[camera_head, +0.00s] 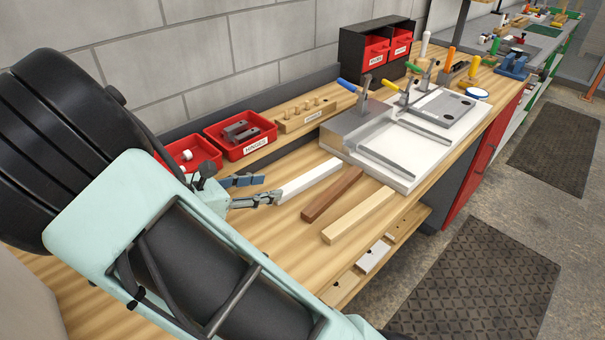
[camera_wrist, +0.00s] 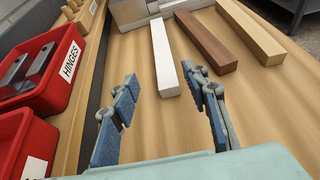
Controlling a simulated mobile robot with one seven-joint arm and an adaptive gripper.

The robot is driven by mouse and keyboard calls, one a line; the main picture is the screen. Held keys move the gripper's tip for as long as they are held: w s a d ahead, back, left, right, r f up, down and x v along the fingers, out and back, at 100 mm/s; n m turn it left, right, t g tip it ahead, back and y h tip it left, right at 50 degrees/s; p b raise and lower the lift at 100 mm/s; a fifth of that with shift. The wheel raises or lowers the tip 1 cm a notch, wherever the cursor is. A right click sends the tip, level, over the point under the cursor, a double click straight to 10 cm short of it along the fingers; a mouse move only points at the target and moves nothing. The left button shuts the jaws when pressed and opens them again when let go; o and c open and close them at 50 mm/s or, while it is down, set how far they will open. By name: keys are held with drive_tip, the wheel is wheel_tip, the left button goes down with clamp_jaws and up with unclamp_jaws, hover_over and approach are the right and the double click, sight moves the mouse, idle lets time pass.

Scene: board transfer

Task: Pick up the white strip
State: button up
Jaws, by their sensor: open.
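The white strip (camera_head: 308,180) lies flat on the wooden bench, left of a dark brown strip (camera_head: 332,194) and a pale wood strip (camera_head: 360,215). In the wrist view the white strip (camera_wrist: 164,58) lies beyond my fingertips, its near end close to the right finger in the picture. My gripper (camera_head: 262,189) is open and empty, over the bench near the strip's near end.
Red bins (camera_head: 240,135), one labelled HINGES (camera_wrist: 32,72), stand along the left. A white board with a metal fixture and clamps (camera_head: 395,145) lies beyond the strips. A wooden peg block (camera_head: 306,114) is at the back.

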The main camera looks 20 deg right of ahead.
sight(301, 181)
drive_tip(key=x, duration=0.5)
drive_tip(key=shift+d+b, duration=0.25)
drive_tip(key=shift+b, duration=0.05)
drive_tip(key=x, duration=0.5)
drive_tip(key=shift+s+d+r+b, duration=0.15)
drive_tip(key=shift+d+r+b, duration=0.05)
drive_tip(key=shift+r+b, duration=0.1)
clamp_jaws()
